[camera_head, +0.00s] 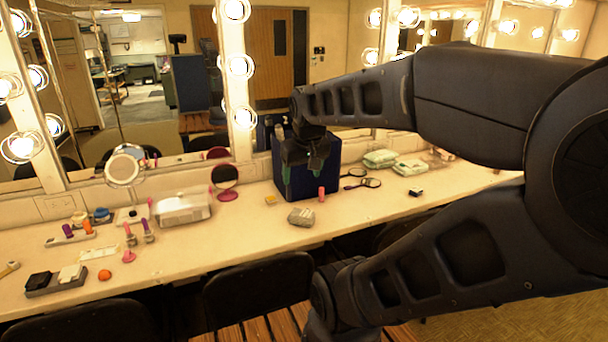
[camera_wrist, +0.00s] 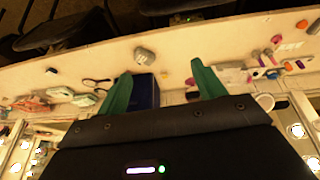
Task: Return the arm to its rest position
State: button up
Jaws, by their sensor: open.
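My gripper (camera_head: 305,172) hangs from my arm in front of the mirrors, above the counter and in front of a dark blue box (camera_head: 327,182). In the wrist view my gripper (camera_wrist: 160,85) shows two green fingers spread wide apart with nothing between them. The blue box also shows in the wrist view (camera_wrist: 146,92), partly behind one finger. My arm reaches in from the right of the head view and bends down to the gripper.
The long counter (camera_head: 180,255) holds a grey block (camera_head: 301,216), a red cylinder (camera_head: 321,194), a round pink mirror (camera_head: 225,178), a tissue box (camera_head: 183,207) and small cosmetics. Folded towels (camera_head: 380,158) lie right of the box. Dark chairs (camera_head: 258,298) stand along the front edge.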

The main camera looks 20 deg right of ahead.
jog(key=shift+s+a+r+y, duration=0.15)
jog(key=shift+s+y, duration=0.15)
jog(key=shift+s, duration=0.65)
